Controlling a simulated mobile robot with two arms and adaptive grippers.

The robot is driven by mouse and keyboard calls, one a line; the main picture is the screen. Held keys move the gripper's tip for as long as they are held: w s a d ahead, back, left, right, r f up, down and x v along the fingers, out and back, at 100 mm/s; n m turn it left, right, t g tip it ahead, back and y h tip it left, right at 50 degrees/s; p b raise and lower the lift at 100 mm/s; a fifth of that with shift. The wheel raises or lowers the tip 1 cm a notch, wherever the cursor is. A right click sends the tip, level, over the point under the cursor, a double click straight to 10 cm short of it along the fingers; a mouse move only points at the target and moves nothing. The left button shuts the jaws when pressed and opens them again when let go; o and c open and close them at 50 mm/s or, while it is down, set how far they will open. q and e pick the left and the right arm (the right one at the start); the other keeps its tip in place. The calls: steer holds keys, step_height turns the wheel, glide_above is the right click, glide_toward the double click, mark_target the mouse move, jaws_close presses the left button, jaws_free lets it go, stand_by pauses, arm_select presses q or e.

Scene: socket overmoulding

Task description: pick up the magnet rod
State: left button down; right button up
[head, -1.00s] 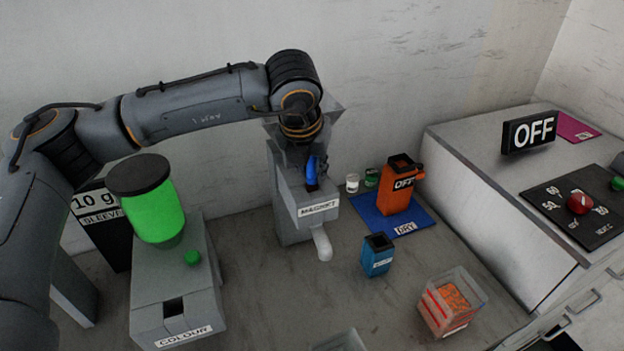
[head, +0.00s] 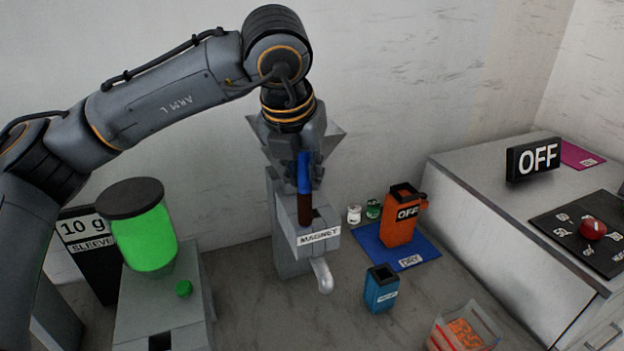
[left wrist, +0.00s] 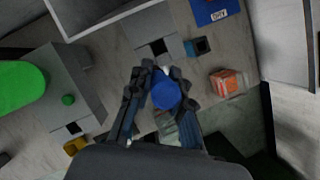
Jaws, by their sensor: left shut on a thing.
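The magnet rod has a blue handle (head: 304,175) and a dark brown lower part (head: 304,208). It stands upright over the grey holder labelled MAGNET (head: 290,243). My left gripper (head: 304,160) is shut on the blue handle from above. In the left wrist view the round blue top of the rod (left wrist: 166,94) sits between the fingers. Most of the brown part shows above the holder's dark opening (head: 317,220); I cannot tell whether its tip is fully clear. My right gripper is not in view.
A blue mat labelled DRY (head: 420,250) bears an orange container marked OFF (head: 400,228). A small blue bin (head: 380,290) and a clear box of orange pieces (head: 465,330) stand at the front. A green-filled hopper (head: 145,240) stands left. A grey cabinet (head: 500,225) is at right.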

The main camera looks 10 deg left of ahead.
arm_select(q)
steer(key=s+a+b, duration=0.1)
steer(key=s+b, duration=0.3)
steer(key=s, duration=0.9)
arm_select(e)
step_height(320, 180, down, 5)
arm_select(q)
steer(key=w+d+f+m+h+p, duration=0.1)
steer(key=w+d+f+m+p, duration=0.15)
steer(key=w+d, duration=0.85)
steer(key=w+d+f+m+h+p, duration=0.1)
steer(key=w+d+f+m+p, duration=0.1)
steer(key=w+d+f, duration=0.4)
steer(key=w+f+m, duration=0.1)
steer(key=w+f, duration=0.3)
steer(key=w, duration=0.1)
steer(key=shift+g+p, duration=0.3)
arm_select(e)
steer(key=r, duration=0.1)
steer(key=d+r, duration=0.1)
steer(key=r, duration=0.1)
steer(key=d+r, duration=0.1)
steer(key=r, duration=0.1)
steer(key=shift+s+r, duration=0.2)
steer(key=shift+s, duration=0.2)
arm_select(q)
steer(key=shift+f+m, duration=0.15)
steer(key=shift+m, duration=0.1)
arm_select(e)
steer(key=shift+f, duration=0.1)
